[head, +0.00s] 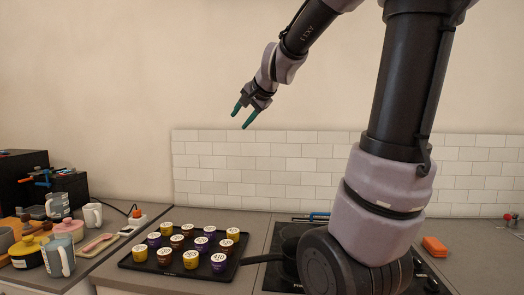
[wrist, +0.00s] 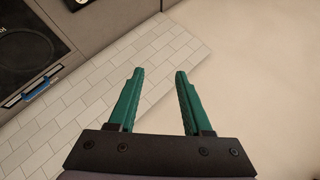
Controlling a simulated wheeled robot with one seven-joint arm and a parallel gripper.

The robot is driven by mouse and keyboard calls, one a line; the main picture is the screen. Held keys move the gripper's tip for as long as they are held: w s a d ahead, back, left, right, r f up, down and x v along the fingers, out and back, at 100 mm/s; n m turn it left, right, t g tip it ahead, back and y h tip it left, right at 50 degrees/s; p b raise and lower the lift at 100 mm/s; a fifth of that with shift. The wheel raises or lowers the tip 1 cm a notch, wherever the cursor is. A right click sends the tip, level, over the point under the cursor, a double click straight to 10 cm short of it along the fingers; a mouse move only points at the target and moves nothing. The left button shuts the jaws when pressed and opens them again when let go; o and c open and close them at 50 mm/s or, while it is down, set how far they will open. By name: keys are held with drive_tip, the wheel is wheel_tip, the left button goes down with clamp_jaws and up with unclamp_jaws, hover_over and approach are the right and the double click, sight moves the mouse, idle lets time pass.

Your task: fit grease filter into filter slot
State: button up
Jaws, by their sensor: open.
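My gripper (head: 243,115) is raised in the air in front of the plain wall, above the tiled strip, in the head view. Its two green fingers are apart and empty; they also show open in the wrist view (wrist: 160,72), with only tile and bare wall behind them. I cannot make out a grease filter or a filter slot in either view. My arm hides part of the hob and the counter behind it.
A black tray (head: 203,279) of several colored cups sits on the counter left of the black hob (head: 274,277). Mugs, including a white mug (head: 92,215), and pots crowd the left. An orange block (head: 434,246) lies at right. Air around my gripper is clear.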

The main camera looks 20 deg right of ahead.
drive_tip(key=s+a+f+n+g, duration=0.1)
drive_tip(key=s+f+n+g, duration=0.1)
drive_tip(key=s, duration=0.9)
drive_tip(key=s+a+f+n+g, duration=0.1)
drive_tip(key=s+f+n, duration=0.3)
drive_tip(key=s, duration=0.6)
drive_tip(key=shift+s+a+f+g, duration=0.35)
drive_tip(key=shift+s+f+g, duration=0.05)
drive_tip(key=shift+f, duration=0.1)
drive_tip(key=shift+o, duration=0.2)
drive_tip(key=o, duration=0.8)
drive_tip(key=shift+c, duration=0.2)
drive_tip(key=shift+d, duration=0.1)
